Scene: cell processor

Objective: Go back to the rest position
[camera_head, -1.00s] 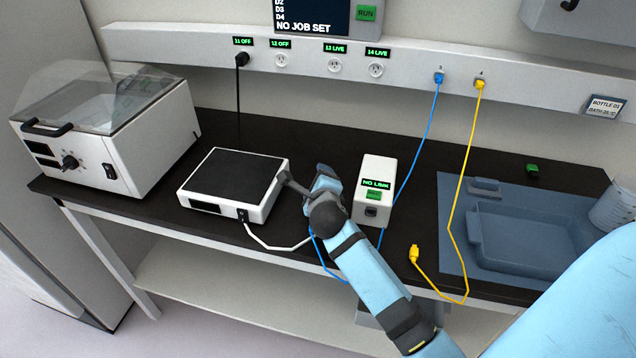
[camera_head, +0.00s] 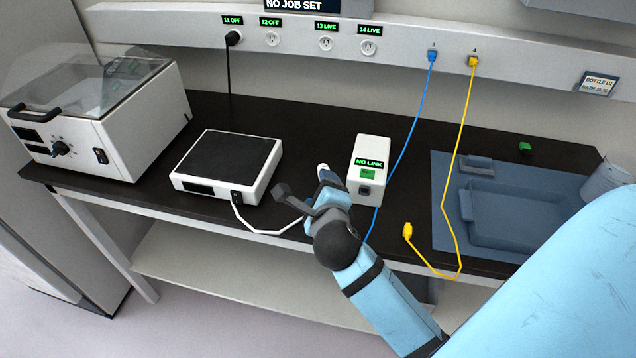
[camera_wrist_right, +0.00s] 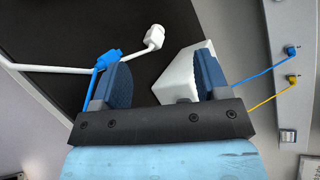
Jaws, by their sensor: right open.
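My right gripper (camera_head: 304,184) is over the front part of the dark bench, between the flat-topped white instrument (camera_head: 214,167) and the small white NO LINK box (camera_head: 367,172). In the right wrist view its two blue fingers (camera_wrist_right: 163,80) are spread apart with nothing clasped between them. A blue cable plug (camera_wrist_right: 105,62) shows beside the left finger there; I cannot tell whether they touch. A white cable plug (camera_wrist_right: 155,37) lies beyond the fingertips. The box (camera_wrist_right: 182,75) shows partly behind the right finger. My left gripper is in no view.
A lidded white machine (camera_head: 95,125) stands at the left. A yellow cable plug (camera_head: 407,231) lies near the bench's front. A blue tray (camera_head: 510,215) sits on a blue mat (camera_head: 440,205) at the right. A socket rail (camera_head: 200,40) runs along the wall.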

